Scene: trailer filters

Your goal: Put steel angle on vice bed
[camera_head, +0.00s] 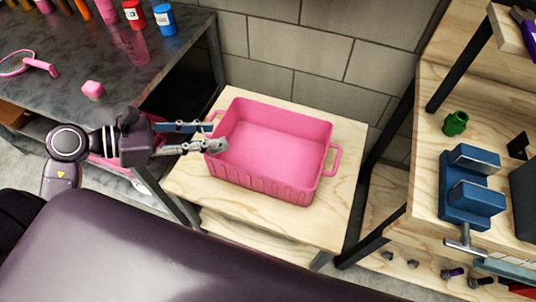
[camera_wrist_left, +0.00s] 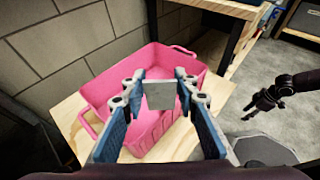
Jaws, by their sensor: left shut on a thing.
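My left gripper (camera_head: 214,136) reaches over the left rim of the pink crate (camera_head: 325,160). In the left wrist view its fingers (camera_wrist_left: 160,98) are shut on a grey, flat-faced metal piece, the steel angle (camera_wrist_left: 161,95), with the crate behind it. The angle is hard to make out in the head view. The blue vice (camera_head: 472,185) stands on the wooden workbench at the right, well away from the left gripper. Its bed is partly hidden by its jaws. My right gripper (camera_wrist_left: 262,101) shows dark in the left wrist view, apart from the crate; its finger opening is unclear.
The crate stands on a low wooden table (camera_head: 325,235). A green cylinder (camera_head: 455,123) stands behind the vice. A shelf post (camera_head: 462,65) rises beside it.

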